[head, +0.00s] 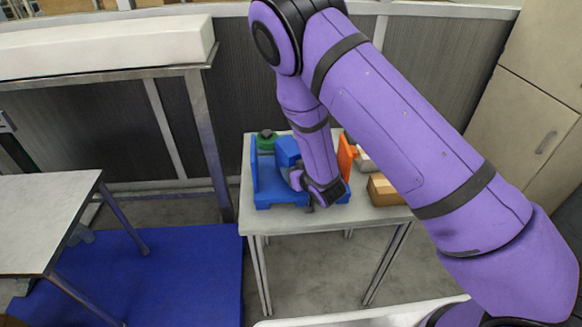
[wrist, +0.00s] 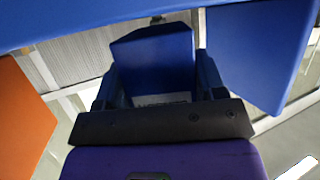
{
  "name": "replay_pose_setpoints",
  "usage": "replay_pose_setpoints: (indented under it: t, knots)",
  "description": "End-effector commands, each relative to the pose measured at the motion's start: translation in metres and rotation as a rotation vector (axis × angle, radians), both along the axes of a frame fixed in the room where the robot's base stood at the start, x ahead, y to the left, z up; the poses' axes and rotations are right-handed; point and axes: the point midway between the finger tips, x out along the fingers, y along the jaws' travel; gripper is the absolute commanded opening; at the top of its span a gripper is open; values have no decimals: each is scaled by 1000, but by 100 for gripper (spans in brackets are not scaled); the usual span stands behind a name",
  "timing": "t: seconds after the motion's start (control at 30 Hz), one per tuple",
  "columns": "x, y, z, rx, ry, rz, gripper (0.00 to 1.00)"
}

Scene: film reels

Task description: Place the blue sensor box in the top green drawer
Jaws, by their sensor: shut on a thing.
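The blue sensor box (wrist: 155,62) is between the two fingers of my gripper (wrist: 158,88) in the wrist view, and the gripper is shut on it. In the head view my gripper (head: 300,180) is low over the small table, mostly hidden by my purple arm. A blue block (head: 287,148) shows just behind it and seems to be the held box. A blue open-fronted holder (head: 275,198) with an upright left side stands around this spot. I cannot make out a green drawer in either view.
The small white table (head: 285,222) also carries a green round item (head: 267,146) with a dark top, an orange panel (head: 346,152) and a brown box (head: 382,190). Another table (head: 45,215) stands left. A blue mat (head: 170,275) lies on the floor.

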Motion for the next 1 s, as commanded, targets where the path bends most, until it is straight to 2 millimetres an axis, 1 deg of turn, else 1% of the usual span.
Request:
replay_pose_setpoints:
  t: [0.03,0.1,0.5,0.53,0.57,0.6,0.63,0.87,1.0]
  knots:
    - [-5,-2,-6,-3,2,1,34]
    - [-8,-3,-9,0,0,1,34]
    - [-8,-4,-12,0,-1,0,34]
    - [-8,-4,-12,0,0,1,68]
    - [-8,-4,-12,0,0,1,75]
    - [-8,-4,-12,0,0,1,84]
    - [-8,-4,-12,0,0,1,89]
    - [-8,-4,-12,0,0,1,89]
    - [-11,-5,-8,2,0,1,89]
